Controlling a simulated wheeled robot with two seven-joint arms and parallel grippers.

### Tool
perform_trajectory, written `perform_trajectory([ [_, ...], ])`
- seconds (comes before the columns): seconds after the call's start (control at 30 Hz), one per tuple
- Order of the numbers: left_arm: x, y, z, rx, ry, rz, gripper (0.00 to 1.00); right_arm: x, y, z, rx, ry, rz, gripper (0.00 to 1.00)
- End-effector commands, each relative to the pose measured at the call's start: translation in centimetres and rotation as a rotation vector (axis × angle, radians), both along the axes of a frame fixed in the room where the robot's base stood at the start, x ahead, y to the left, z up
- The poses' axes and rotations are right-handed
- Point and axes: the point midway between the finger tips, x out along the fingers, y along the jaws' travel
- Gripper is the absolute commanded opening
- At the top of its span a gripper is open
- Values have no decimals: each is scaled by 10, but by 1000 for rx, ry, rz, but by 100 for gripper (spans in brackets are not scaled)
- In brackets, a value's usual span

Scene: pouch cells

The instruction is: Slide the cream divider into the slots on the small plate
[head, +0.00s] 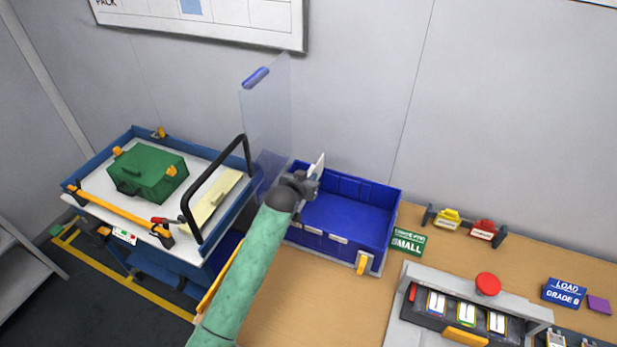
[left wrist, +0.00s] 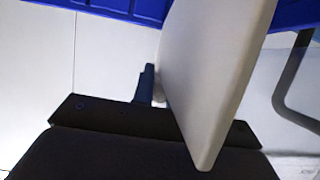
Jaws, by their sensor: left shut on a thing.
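My left gripper (head: 312,184) is shut on a thin off-white panel, the cream divider (head: 318,164), above the left rear part of the blue bin. The divider stands upright and slightly tilted from the jaws; in the left wrist view it (left wrist: 212,70) fills the middle, with a rounded lower corner. A green sign (head: 408,242) reading SMALL stands at the bin's right front corner. I cannot make out a slotted plate; the gripper and arm hide part of the bin. My right gripper is not in view.
The blue bin (head: 375,248) stands on the wooden table (head: 290,310). A clear upright panel (head: 265,120) rises behind my left gripper. A cart (head: 95,190) at left carries a green case (head: 148,172) and a black handle (head: 190,215). A cell station (head: 487,283) sits front right.

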Motion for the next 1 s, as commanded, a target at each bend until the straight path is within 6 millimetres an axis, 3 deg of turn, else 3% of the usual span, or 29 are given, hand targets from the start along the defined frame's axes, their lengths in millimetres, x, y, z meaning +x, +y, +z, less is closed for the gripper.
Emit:
perform_trajectory([
  [1.0,0,0,-4,0,0,0,0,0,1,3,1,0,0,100],
])
